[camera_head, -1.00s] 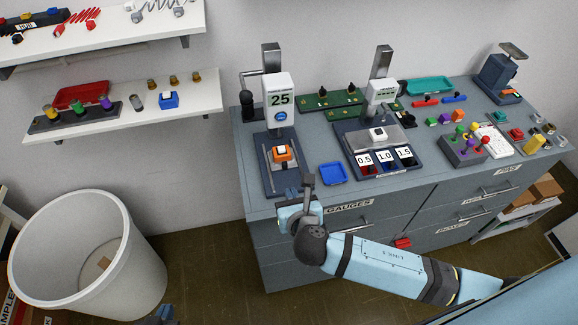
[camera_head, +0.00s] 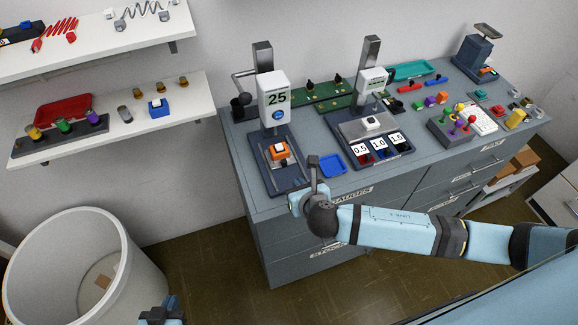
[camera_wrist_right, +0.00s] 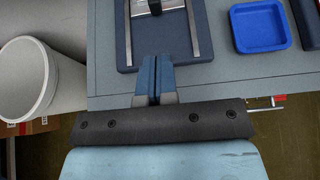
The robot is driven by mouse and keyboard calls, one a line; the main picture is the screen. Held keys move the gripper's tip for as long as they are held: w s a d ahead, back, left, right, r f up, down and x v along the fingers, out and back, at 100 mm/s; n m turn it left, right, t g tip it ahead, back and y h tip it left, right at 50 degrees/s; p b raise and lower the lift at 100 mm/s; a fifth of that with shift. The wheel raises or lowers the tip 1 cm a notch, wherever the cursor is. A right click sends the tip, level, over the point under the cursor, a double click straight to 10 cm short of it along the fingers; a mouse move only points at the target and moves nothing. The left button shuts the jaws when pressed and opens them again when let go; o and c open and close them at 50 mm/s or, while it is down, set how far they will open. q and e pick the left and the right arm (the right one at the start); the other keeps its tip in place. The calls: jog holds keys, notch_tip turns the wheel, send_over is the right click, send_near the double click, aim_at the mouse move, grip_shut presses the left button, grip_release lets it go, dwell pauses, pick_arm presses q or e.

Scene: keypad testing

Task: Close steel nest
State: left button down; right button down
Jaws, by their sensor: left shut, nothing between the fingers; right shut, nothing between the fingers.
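A test stand (camera_head: 274,95) marked 25 stands at the counter's left end. An orange block with a white key (camera_head: 278,150) sits between pale rails on its dark base (camera_head: 292,182). A second stand (camera_head: 373,80) has a silver-grey plate (camera_head: 352,130) bearing a white key. I cannot tell which holder is the steel nest. My right gripper (camera_head: 314,168) is shut and empty, by the front edge of the first stand's base. In the right wrist view the shut fingers (camera_wrist_right: 155,72) point at that base (camera_wrist_right: 195,52). My left gripper (camera_head: 163,308) is shut and empty, low over the floor.
A blue tray (camera_head: 333,166) lies right of the first stand. Three bins (camera_head: 381,150) marked 0.5, 1.0 and 1.5 front the second stand. A white waste bin (camera_head: 60,285) stands on the floor at left.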

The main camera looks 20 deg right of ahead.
aim_at(286, 164)
jog(key=x, duration=0.4)
jog(key=r+p+x, duration=0.1)
jog(key=x, duration=0.1)
jog(key=shift+w, duration=1.1)
pick_arm(q)
jog(key=shift+w+a+r, duration=0.2)
jog(key=shift+a+r, duration=0.05)
jog(key=shift+r, duration=0.5)
pick_arm(e)
jog(key=shift+w+f, duration=0.1)
jog(key=shift+w, duration=0.05)
